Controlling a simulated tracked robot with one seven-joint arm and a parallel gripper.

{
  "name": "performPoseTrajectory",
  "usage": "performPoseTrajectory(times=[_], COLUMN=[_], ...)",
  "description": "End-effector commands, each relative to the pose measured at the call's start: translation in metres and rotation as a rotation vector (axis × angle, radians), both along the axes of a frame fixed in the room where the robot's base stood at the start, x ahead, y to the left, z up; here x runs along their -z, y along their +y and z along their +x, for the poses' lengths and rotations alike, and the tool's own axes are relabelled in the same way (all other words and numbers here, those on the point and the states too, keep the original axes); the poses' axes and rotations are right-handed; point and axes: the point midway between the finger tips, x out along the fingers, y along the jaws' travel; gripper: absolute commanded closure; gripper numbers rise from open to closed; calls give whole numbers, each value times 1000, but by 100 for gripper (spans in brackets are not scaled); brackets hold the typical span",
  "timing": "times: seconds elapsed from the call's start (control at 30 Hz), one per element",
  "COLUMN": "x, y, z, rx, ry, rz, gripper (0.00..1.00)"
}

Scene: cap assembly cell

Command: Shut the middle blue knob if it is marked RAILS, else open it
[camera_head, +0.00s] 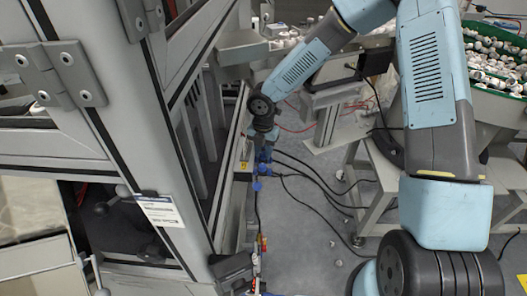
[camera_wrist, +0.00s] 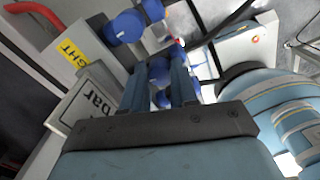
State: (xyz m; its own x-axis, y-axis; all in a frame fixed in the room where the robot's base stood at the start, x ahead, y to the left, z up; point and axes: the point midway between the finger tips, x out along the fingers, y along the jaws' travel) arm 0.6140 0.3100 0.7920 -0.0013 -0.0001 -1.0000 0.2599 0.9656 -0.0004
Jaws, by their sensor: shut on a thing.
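Several blue knobs sit in a column on the side of the grey machine frame, small in the head view (camera_head: 262,170). In the wrist view, one blue knob (camera_wrist: 159,71) lies between the two fingers of my gripper (camera_wrist: 158,65), which is shut on it. A yellow label (camera_wrist: 72,53) by the top-left knob shows the letters "GHT". I cannot read a RAILS marking; the held knob's own label is hidden. In the head view my gripper (camera_head: 263,143) is at the upper knobs.
A pale sign (camera_wrist: 92,99) ending in "bar" stands left of my fingers. Black cables (camera_head: 310,178) run over the floor right of the frame. Green bins (camera_head: 498,95) of white parts stand on the right.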

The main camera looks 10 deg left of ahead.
Motion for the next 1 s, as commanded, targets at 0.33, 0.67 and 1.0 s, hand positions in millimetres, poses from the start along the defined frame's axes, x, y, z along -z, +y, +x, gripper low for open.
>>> performPoseTrajectory(times=[0.33,0.67,1.0], x=[-1,-1,-1], y=[-1,-1,-1], z=[4,4,3], rx=[-120,-137,-137], ry=[-6,-6,-5], rz=[0,0,0], gripper=[100,100,58])
